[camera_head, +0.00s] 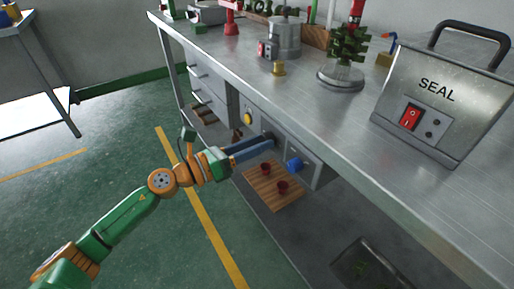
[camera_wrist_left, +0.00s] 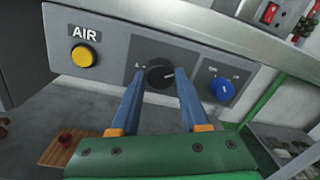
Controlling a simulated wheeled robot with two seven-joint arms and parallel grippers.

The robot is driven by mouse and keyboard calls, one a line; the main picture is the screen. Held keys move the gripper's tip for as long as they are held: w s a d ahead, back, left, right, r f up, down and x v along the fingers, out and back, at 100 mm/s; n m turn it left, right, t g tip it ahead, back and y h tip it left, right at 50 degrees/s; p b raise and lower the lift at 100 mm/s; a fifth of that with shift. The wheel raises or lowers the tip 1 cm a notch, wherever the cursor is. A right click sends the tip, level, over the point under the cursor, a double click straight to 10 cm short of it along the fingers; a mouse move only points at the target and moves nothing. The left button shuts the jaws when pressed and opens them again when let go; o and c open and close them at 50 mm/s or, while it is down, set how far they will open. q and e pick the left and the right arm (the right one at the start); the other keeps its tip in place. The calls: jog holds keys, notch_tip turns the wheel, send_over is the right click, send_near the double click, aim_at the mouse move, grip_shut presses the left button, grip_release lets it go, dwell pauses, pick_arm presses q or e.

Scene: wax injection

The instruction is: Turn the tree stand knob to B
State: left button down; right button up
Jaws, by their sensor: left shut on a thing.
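My left gripper (camera_head: 268,143) reaches to the grey control panel under the bench's front edge. In the left wrist view its two blue fingers (camera_wrist_left: 160,82) are shut on the black knob (camera_wrist_left: 159,74), one on each side. The knob's white pointer line points to the right, slightly up. A small "A" label shows left of the knob; any label on its right side is hidden or too small to read. The tree stand (camera_head: 341,79) with a dark green tree is on the bench top. My right gripper is not in view.
A yellow button (camera_wrist_left: 84,56) labelled AIR is left of the black knob, and a blue knob (camera_wrist_left: 221,88) is close on its right. A wooden board (camera_head: 262,191) with red cups lies below. The SEAL machine (camera_head: 439,100) stands on the bench (camera_head: 400,175).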

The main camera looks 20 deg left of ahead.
pick_arm(q)
jog(key=m+b, duration=0.2)
jog(key=m, duration=0.4)
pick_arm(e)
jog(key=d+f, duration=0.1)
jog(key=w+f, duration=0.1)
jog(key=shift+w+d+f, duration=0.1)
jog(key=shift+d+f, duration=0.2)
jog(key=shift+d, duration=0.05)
pick_arm(q)
jog(key=shift+m+b, duration=0.3)
jog(key=shift+m, duration=0.1)
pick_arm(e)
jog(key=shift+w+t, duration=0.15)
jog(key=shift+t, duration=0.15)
pick_arm(q)
jog(key=shift+c, duration=2)
grip_release()
jog(key=b+v, duration=0.3)
jog(key=v, duration=0.4)
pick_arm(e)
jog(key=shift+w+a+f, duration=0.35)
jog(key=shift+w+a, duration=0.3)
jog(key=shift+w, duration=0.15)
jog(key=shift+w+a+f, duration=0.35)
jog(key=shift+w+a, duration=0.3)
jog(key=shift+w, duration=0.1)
